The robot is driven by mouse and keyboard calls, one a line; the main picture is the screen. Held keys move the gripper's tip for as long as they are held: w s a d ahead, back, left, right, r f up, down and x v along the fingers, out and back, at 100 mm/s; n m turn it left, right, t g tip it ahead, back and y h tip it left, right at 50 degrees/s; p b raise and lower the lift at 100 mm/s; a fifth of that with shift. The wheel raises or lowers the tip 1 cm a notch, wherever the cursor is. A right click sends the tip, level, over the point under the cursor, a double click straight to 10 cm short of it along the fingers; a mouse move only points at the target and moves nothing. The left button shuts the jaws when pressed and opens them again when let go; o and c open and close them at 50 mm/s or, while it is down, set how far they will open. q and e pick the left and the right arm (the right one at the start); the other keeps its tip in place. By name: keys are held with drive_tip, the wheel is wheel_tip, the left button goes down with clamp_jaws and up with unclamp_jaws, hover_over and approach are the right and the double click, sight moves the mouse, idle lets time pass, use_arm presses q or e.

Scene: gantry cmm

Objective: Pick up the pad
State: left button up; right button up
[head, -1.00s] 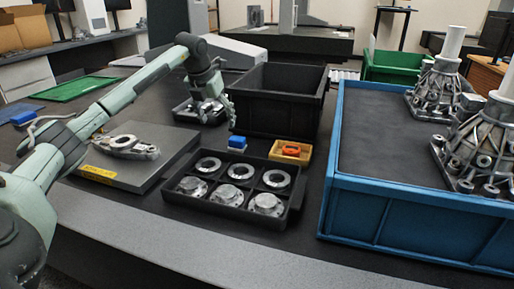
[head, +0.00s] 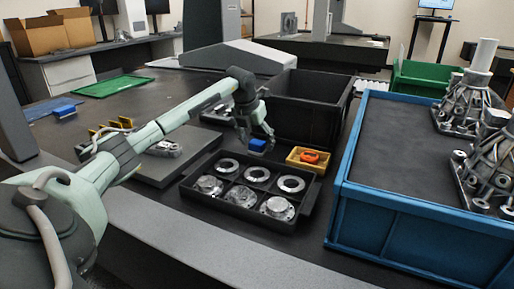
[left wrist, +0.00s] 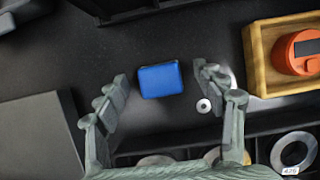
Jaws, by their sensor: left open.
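The pad is a small blue block (head: 258,145) on the dark table, just behind the black compartment tray. In the left wrist view the blue pad (left wrist: 161,80) lies between and slightly beyond my fingertips, with gaps on both sides. My left gripper (left wrist: 162,88) is open and empty, pointing down at it. In the head view the left gripper (head: 256,137) is over the pad and partly hides it. My right gripper is not in view.
A black tray (head: 310,203) with metal rings and flanges stands in front of the pad. A wooden box (head: 295,163) with an orange item is close on its right. A large black bin (head: 308,109) stands behind. A blue crate (head: 385,208) fills the right.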

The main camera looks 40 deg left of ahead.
sight(256, 142)
use_arm(q)
drive_tip(key=shift+w+a+f, duration=0.1)
drive_tip(key=shift+w+f, duration=0.05)
drive_tip(key=shift+f, duration=0.25)
drive_tip(key=c, duration=1.2)
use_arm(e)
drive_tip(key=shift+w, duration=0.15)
use_arm(q)
drive_tip(key=shift+r, duration=0.2)
wheel_tip(256, 142, up, 4)
drive_tip(key=shift+a+r, duration=0.15)
drive_tip(key=s+a+r, duration=0.4)
drive_tip(key=s+a, duration=0.1)
drive_tip(key=s+a+r+b, duration=0.1)
drive_tip(key=s+a+r, duration=0.1)
drive_tip(key=s, duration=0.1)
drive_tip(key=shift+s+a+r, duration=0.2)
drive_tip(key=shift+a, duration=0.15)
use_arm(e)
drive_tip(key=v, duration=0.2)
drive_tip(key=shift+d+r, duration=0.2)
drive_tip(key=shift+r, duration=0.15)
